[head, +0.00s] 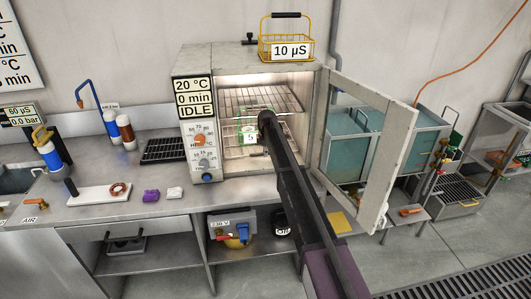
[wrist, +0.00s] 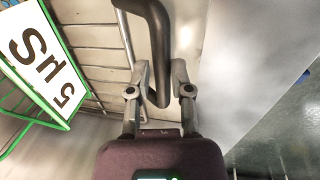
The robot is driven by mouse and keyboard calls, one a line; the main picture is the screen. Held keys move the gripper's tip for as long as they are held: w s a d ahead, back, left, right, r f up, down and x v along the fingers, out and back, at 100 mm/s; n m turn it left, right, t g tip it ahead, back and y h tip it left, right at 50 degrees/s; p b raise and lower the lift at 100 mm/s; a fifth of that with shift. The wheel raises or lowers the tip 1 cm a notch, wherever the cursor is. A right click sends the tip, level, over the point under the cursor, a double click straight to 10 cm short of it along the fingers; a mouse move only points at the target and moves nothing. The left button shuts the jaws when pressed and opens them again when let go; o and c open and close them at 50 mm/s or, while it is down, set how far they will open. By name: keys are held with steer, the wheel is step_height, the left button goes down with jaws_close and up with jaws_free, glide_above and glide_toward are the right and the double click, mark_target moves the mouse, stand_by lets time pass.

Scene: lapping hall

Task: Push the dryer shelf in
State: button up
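The dryer (head: 195,177) stands on the bench with its glazed door (head: 395,150) swung open to the right. Wire shelves (head: 285,101) show in its lit inside. A green basket labelled 5 µS (head: 247,131) is inside, and its label and green wires fill the left of the wrist view (wrist: 45,55). My arm reaches into the opening and hides part of the shelves and basket. In the wrist view, my gripper's fingers (wrist: 161,75) are apart, one on each side of a thick dark curved bar (wrist: 157,35). I cannot tell whether they touch it.
A yellow basket labelled 10 µS (head: 286,46) sits on top of the dryer. The open door stands close to the right of my arm. A black rack (head: 164,150) and small items lie on the bench to the left. Teal tanks (head: 350,155) are behind the door.

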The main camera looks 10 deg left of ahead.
steer(key=o, duration=0.3)
steer(key=shift+w, duration=0.25)
steer(key=shift+s, duration=0.15)
steer(key=s+d, duration=0.3)
steer(key=s, duration=0.8)
steer(key=s+d, duration=0.3)
steer(key=s, duration=0.7)
steer(key=shift+m, duration=0.9)
steer(key=shift+s+d+r+p, duration=0.55)
steer(key=shift+s+r+p, duration=0.25)
steer(key=shift+r+p, duration=1.45)
steer(key=shift+s+d+r+p, duration=0.5)
steer(key=shift+s+r+p, duration=0.25)
steer(key=shift+r+p, duration=1.5)
steer(key=shift+s+d+r+p, duration=0.55)
steer(key=shift+s+r+p, duration=0.25)
steer(key=shift+r+p, duration=1.45)
